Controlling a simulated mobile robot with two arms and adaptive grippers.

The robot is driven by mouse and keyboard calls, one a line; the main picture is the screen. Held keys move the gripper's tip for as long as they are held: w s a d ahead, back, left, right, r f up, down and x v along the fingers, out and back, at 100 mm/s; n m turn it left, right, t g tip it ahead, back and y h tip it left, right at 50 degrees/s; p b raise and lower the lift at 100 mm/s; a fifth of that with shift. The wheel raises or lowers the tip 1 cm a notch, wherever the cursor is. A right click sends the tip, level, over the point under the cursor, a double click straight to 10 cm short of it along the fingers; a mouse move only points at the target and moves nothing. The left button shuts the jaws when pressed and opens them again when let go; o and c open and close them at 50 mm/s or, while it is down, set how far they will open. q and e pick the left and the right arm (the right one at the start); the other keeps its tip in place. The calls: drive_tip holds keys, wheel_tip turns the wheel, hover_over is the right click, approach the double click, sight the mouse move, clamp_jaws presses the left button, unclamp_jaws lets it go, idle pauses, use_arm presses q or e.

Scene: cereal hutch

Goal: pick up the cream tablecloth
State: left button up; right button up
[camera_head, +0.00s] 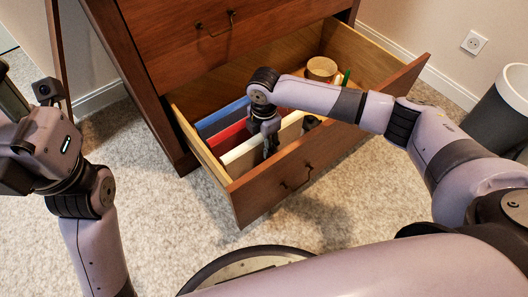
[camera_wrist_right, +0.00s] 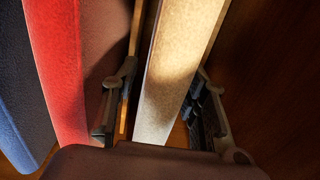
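The cream tablecloth (camera_head: 240,158) stands on edge as a flat folded slab in the open lower drawer (camera_head: 296,172), near its front left. In the right wrist view the cream tablecloth (camera_wrist_right: 178,65) runs between the two fingers of my right gripper (camera_wrist_right: 160,108). The fingers are apart, one on each side of it, with a visible gap on the left. In the head view my right gripper (camera_head: 268,145) reaches down into the drawer at the cloth, its tips hidden. My left gripper (camera_head: 20,150) is at the left edge, its fingers out of sight.
A red folded cloth (camera_head: 228,137) and a blue one (camera_head: 222,118) stand beside the cream one, farther back. A round wooden object (camera_head: 321,68) and a green item (camera_head: 346,77) are at the drawer's right. A grey bin (camera_head: 495,115) stands at far right.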

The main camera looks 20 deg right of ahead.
clamp_jaws()
idle(0.8)
